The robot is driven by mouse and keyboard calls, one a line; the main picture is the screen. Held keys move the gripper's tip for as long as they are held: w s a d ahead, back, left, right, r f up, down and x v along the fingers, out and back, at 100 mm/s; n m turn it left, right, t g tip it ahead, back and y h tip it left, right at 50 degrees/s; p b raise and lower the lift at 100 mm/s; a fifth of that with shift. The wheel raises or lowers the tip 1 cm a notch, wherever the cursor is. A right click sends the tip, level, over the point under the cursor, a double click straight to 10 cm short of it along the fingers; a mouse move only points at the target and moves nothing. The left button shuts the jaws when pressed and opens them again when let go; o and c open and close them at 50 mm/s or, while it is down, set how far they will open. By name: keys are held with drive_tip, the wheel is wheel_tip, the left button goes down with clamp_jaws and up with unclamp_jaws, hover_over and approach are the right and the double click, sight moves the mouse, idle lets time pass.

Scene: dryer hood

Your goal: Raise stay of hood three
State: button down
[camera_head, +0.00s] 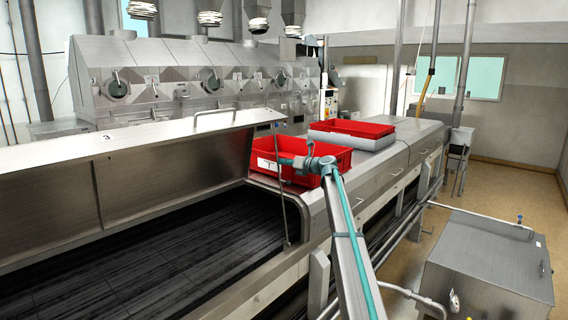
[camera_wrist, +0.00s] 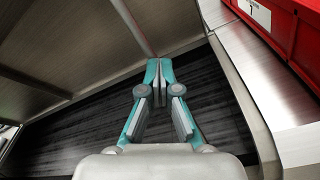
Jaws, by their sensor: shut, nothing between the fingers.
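Hood three (camera_head: 170,185), a steel lid marked 3, stands tilted open at the left with a handle on its top edge. Its underside (camera_wrist: 60,60) fills the upper left of the wrist view. The stay (camera_head: 284,212) is a thin rod running nearly upright from the hood's right end to the bed's edge. Contact cannot be told.
A dark slatted bed (camera_head: 150,260) lies under the hood. A red crate (camera_head: 330,160) stands on the steel top just behind my gripper, and shows at the upper right of the wrist view (camera_wrist: 290,30). Another red crate (camera_head: 352,127) is beyond. A steel cabinet (camera_head: 490,265) stands right.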

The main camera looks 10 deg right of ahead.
drive_tip(key=shift+s, duration=0.15)
drive_tip(key=f+v, duration=0.1)
drive_tip(key=v, duration=0.8)
drive_tip(key=shift+d, duration=0.6)
drive_tip(key=shift+s+r, duration=0.1)
